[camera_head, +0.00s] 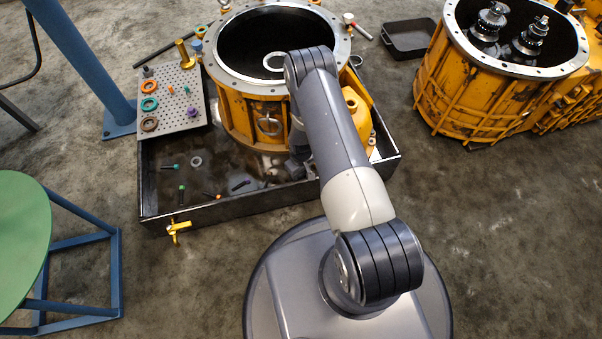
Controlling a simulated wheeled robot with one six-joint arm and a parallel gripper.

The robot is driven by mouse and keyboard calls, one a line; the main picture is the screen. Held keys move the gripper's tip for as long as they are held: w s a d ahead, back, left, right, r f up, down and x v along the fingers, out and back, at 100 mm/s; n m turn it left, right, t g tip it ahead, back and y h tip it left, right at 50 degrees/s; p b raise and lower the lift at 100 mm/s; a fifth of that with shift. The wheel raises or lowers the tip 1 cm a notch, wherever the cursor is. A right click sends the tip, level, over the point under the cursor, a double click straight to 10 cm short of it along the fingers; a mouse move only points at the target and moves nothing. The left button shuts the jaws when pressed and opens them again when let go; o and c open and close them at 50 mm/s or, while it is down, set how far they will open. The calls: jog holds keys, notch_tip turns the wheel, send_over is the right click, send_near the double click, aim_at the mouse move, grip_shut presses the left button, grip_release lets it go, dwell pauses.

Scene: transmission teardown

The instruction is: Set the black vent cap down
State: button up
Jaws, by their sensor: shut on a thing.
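My arm reaches up over the front right of the yellow housing (236,122) and bends down there. Grey wrist parts of my gripper (298,168) show low beside the housing, above the right part of the black drip tray (240,208). My own arm covers most of them, and the fingertips cannot be made out. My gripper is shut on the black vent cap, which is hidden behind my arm. A small black piece (147,71) stands at the upper left of the grey perforated board (186,82); I cannot tell what it is.
The board holds several coloured rings and plugs. Small bolts and a washer (196,161) lie in the tray's front left. A yellow part (357,115) stands right of my arm. A second yellow housing (440,95), an empty black pan (410,38) and a green stool (22,232) stand around.

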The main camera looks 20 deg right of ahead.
jog(key=shift+f, duration=0.1)
jog(key=o, duration=1.1)
notch_tip(320, 180, up, 12)
jog(key=p, duration=0.3)
jog(key=shift+r+p, duration=0.2)
jog(key=shift+p, duration=0.15)
